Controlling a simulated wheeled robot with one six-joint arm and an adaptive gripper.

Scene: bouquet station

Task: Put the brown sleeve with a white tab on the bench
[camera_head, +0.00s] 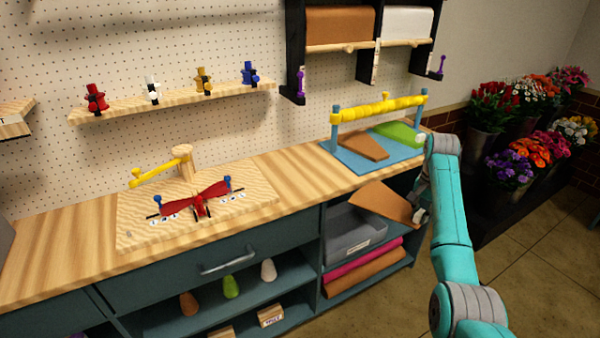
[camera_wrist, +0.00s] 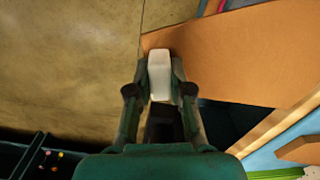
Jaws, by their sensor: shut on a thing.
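A brown sleeve (camera_head: 383,204) is held in front of the bench's right part, over the open shelves, apart from the bench top. In the wrist view the sleeve (camera_wrist: 235,60) spreads up and right from the fingers. Its white tab (camera_wrist: 159,76) sits between the fingertips. My gripper (camera_head: 419,214) is shut on the sleeve at this tab; in the wrist view the gripper (camera_wrist: 158,92) is at centre. The wooden bench (camera_head: 285,170) runs across the head view, with clear wood between its left board and the blue mat.
A blue mat (camera_head: 345,163) at the bench's right end carries another brown sleeve (camera_head: 362,146), a green sleeve (camera_head: 398,134) and a yellow bar (camera_head: 380,106) on posts. A board (camera_head: 250,197) with a red bow stands left. Below are a grey bin (camera_head: 350,235) and rolls.

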